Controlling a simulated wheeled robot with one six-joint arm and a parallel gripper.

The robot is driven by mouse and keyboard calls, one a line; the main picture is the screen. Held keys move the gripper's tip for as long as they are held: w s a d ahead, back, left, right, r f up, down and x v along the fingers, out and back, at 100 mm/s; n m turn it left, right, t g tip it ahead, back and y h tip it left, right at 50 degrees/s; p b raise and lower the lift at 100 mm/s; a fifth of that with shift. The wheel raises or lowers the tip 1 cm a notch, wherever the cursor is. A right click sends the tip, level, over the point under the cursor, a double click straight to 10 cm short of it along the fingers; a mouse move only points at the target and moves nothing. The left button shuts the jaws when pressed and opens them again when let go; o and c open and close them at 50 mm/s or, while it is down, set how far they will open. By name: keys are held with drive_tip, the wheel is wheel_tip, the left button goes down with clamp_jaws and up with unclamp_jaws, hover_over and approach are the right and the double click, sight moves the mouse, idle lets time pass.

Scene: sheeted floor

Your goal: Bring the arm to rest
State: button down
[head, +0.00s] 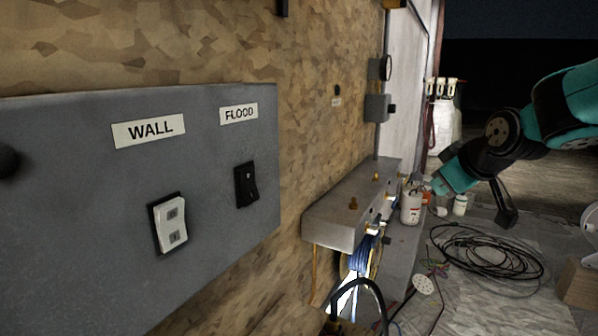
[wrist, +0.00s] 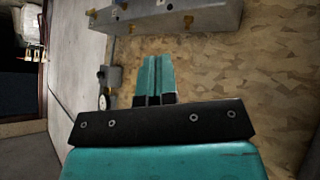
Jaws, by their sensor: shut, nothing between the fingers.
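My arm reaches in from the right edge in the head view, teal and black, held in the air and bent downward to the left. My gripper (head: 437,187) is at its end, in front of the far containers and to the right of the grey wall box. In the wrist view my gripper (wrist: 153,62) shows as two teal fingers side by side, shut, with nothing held. The fingers point toward the chipboard wall (wrist: 255,70).
A grey panel (head: 60,220) with WALL and FLOOD switches is at left. A grey box (head: 335,222) with brass fittings juts from the wall. Coiled black cable (head: 490,250) lies on the sheeted floor. A white bottle (head: 410,207) stands near the box.

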drive_tip(key=s+d+f+m+g+h, duration=0.1)
drive_tip(key=s+f+m+g, duration=0.2)
drive_tip(key=s+f, duration=0.6)
drive_tip(key=s+f+m+g+h, duration=0.1)
drive_tip(key=s+f+m+g, duration=0.25)
drive_tip(key=s, duration=0.95)
drive_tip(key=s+a+r+n+g+y, duration=0.1)
drive_tip(key=s+a+r+n+y, duration=0.1)
drive_tip(key=s+a, duration=0.3)
drive_tip(key=s+a+r+n+g+y, duration=0.1)
drive_tip(key=s+a+r+n, duration=0.3)
drive_tip(key=a, duration=0.4)
drive_tip(key=shift+s+a+r+n+y+p, duration=0.35)
drive_tip(key=shift+s+r+y, duration=0.1)
drive_tip(key=shift+r+y, duration=0.3)
drive_tip(key=shift+g, duration=0.25)
